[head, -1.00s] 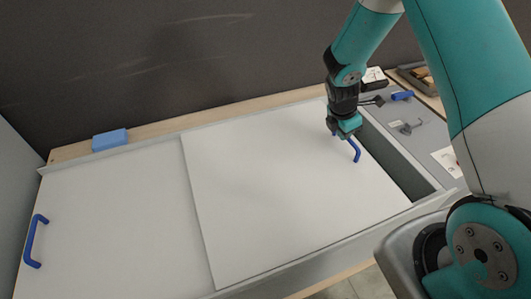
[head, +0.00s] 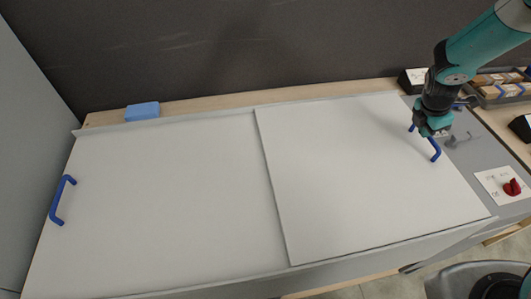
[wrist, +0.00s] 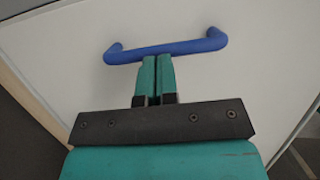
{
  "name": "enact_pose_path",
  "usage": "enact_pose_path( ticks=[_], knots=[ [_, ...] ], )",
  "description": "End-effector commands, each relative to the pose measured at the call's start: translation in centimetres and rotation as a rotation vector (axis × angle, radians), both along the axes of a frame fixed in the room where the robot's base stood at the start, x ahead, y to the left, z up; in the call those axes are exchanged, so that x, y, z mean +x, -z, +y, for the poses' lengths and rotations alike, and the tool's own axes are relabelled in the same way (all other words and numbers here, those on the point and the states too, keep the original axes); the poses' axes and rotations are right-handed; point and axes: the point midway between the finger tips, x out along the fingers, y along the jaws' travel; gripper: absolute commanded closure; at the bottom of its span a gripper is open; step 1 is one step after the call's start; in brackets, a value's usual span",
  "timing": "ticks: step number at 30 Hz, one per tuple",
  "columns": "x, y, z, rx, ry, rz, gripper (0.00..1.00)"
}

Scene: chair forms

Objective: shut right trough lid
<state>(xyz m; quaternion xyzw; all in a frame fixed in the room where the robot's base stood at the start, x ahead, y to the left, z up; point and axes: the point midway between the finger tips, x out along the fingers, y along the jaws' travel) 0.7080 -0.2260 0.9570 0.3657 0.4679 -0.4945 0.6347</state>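The right trough lid (head: 350,180) is a flat white panel lying over the right part of the long trough. Its right edge lies along the grey surface, and no dark opening shows beside it. A blue bar handle (head: 435,150) stands near that edge; it also crosses the wrist view (wrist: 190,47). My gripper (head: 432,128) is down at the handle. In the wrist view its two fingers (wrist: 155,62) are together, tips at the bar's near side. They look in contact with the bar, not around it.
The left lid (head: 170,200) is white with a blue handle (head: 62,200) at its left end. A blue block (head: 142,111) lies on the wooden ledge behind. A card with a red object (head: 512,187) and trays (head: 495,88) stand at right.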

Motion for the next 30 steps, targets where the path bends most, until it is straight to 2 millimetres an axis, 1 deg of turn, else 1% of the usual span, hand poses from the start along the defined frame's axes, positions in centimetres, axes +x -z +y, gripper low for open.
enact_pose_path(
  ticks=[5,8,11,15,17,21,24,27,30],
  knots=[
    [-0.2,0.2,0.0,0.002,0.002,0.006,1.00],
    [-0.3,0.1,0.3,0.002,0.002,0.006,1.00],
    [-0.5,-0.4,1.4,0.002,0.000,0.006,1.00],
    [-0.9,-1.3,3.8,0.000,0.002,0.000,1.00],
    [-0.9,-2.5,3.9,0.000,0.006,-0.006,1.00],
    [-1.1,-5.6,5.0,0.000,0.004,-0.005,1.00],
    [-1.2,-7.6,5.6,-0.001,0.003,-0.005,1.00],
    [-1.3,-9.0,6.0,0.000,0.004,-0.004,1.00],
    [-1.4,-9.9,6.3,0.000,0.004,-0.003,1.00]
  ],
)
